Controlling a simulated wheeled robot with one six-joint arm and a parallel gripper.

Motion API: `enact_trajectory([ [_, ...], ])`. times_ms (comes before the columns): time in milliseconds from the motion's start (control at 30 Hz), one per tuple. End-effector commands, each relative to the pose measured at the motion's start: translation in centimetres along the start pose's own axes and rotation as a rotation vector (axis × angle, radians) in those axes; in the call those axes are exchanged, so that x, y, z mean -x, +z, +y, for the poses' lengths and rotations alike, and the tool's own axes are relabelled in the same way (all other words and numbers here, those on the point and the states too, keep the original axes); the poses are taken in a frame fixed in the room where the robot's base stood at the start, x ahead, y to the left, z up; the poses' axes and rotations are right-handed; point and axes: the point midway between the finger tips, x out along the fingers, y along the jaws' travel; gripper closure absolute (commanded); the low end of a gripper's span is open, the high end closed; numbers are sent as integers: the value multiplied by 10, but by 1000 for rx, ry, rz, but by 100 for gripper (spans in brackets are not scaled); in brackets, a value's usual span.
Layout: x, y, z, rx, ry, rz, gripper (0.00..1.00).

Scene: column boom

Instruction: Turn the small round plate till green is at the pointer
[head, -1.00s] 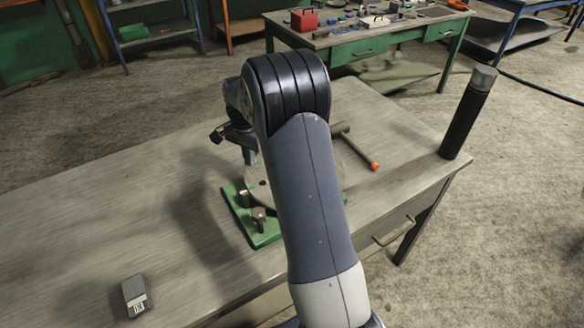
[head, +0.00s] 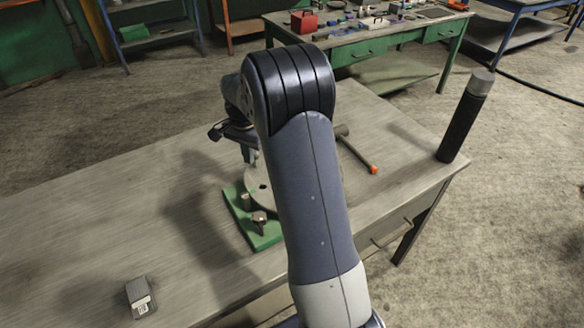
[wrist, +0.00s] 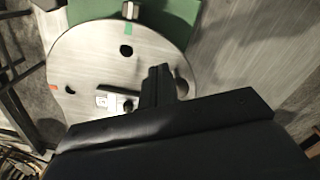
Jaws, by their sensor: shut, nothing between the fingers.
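The small round plate (wrist: 90,55) is grey metal and lies on a green base (wrist: 165,12). In the wrist view its green mark (wrist: 128,29) is at the top rim, just beneath the metal pointer (wrist: 130,10) and very slightly left of its middle. A red mark (wrist: 53,87) is at the left rim. In the head view the plate (head: 262,196) is partly hidden by my arm. My gripper (wrist: 158,84) is shut and empty over the plate's lower right part, beside a rounded knob (wrist: 181,88). I cannot tell whether they touch. It also shows in the head view (head: 250,156).
The base sits on a wooden table (head: 130,220). A hammer (head: 357,152) with an orange end lies behind my arm, a dark cylinder (head: 465,118) stands at the right corner, and a small grey box (head: 140,298) lies at the front left. The table's left part is clear.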

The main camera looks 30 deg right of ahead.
Motion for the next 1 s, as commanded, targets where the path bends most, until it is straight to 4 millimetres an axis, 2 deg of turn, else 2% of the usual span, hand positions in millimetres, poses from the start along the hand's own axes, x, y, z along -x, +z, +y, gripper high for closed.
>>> enact_trajectory([
  [33, 10, 0, 0, 0, -1, 0, 100],
  [500, 54, 0, 0, 0, 0, 0, 100],
  [1000, 51, 0, 0, 0, 0, 0, 100],
])
